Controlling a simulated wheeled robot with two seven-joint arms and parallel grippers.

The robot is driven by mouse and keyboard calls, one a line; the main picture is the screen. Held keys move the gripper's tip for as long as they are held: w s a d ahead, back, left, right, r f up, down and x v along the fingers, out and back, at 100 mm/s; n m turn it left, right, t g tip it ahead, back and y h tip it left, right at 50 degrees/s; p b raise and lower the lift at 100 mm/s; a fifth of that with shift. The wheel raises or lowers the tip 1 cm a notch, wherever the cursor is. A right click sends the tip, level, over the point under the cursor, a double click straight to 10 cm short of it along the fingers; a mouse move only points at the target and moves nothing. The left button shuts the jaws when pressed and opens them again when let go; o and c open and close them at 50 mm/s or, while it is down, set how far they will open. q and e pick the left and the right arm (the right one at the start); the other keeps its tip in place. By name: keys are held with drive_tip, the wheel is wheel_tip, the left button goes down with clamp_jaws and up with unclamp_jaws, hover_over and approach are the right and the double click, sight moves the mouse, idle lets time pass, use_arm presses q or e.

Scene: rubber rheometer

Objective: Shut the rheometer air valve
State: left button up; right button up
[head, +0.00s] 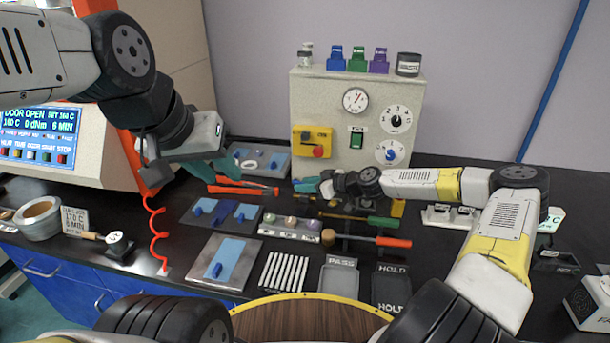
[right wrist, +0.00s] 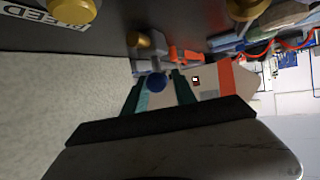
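The rheometer (head: 75,130) stands at the left with a lit display reading DOOR OPEN. A red coiled line (head: 153,225) hangs at its right side. In the right wrist view a small blue ball-shaped knob (right wrist: 157,82) shows between my right fingertips, with a gap at its sides; I cannot tell whether it is the air valve's handle. My right gripper (head: 312,185) is open, low in front of the grey control box. My left gripper (head: 218,172) looks open and empty, above the bench beside the rheometer. No part is clearly recognisable as the air valve in the head view.
The grey control box (head: 318,118) carries a gauge, dials and a green switch. Red-handled pliers (head: 243,190), screwdrivers (head: 375,240), blue-topped plates (head: 219,262) and PASS and HOLD trays (head: 339,278) crowd the bench. Brass-coloured knobs (right wrist: 80,10) show in the wrist view.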

drive_tip(key=shift+w+a+f, duration=0.1)
drive_tip(key=shift+a, duration=0.1)
drive_tip(key=shift+c, duration=0.2)
clamp_jaws()
